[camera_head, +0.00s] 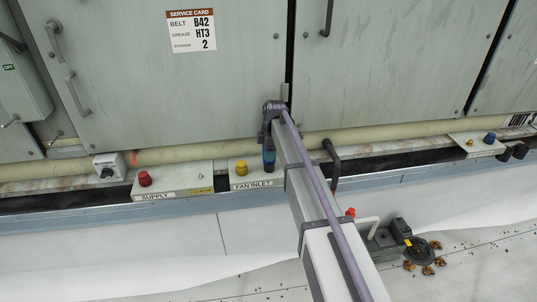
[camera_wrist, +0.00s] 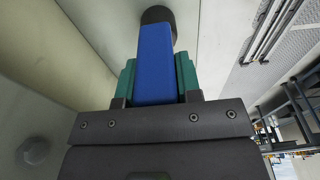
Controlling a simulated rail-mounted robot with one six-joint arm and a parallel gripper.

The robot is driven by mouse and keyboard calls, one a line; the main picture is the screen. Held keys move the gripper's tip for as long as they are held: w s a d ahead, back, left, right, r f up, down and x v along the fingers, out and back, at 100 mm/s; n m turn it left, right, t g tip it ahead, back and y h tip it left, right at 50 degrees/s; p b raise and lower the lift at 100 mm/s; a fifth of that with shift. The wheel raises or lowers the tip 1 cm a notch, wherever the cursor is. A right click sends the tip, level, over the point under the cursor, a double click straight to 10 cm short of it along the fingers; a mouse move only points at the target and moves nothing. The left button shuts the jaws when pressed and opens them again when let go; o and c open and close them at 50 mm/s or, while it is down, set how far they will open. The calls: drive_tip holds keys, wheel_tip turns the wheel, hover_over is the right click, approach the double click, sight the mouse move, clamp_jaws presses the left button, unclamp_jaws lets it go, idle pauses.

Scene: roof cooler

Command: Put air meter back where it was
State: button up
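My gripper (camera_head: 268,140) points down at the right end of the box labelled FAN INLET (camera_head: 240,183). In the wrist view my gripper (camera_wrist: 157,88) has its teal pads against both sides of a blue block-like body, which looks like the air meter (camera_wrist: 157,55). A dark round part (camera_wrist: 157,16) shows at the far end of the blue body. In the head view the blue piece (camera_head: 269,154) is small, just right of a yellow cap (camera_head: 241,167). I cannot tell whether its lower end touches the box.
The SUPPLY box (camera_head: 172,182) with a red cap (camera_head: 145,178) stands to the left. Large grey panels (camera_head: 400,70) with handles rise behind. A black bent hose (camera_head: 334,165) stands close right of my arm. A grey device (camera_head: 380,243) and brown debris lie on the roof at right.

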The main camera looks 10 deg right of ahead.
drive_tip(key=o, duration=0.4)
drive_tip(key=shift+o, duration=0.2)
drive_tip(key=r+p, duration=0.4)
drive_tip(key=d+r+p, duration=0.1)
drive_tip(key=r+p, duration=0.7)
drive_tip(key=shift+d+r+p, duration=0.2)
drive_tip(key=shift+r+p, duration=0.05)
drive_tip(key=shift+p, duration=0.05)
drive_tip(key=shift+s+f, duration=0.15)
drive_tip(key=shift+s, duration=0.2)
drive_tip(key=s+a+m+h, duration=0.1)
drive_tip(key=s+m, duration=1.6)
drive_tip(key=s, duration=1.6)
drive_tip(key=shift+r+m, duration=0.3)
drive_tip(key=shift+m, duration=0.1)
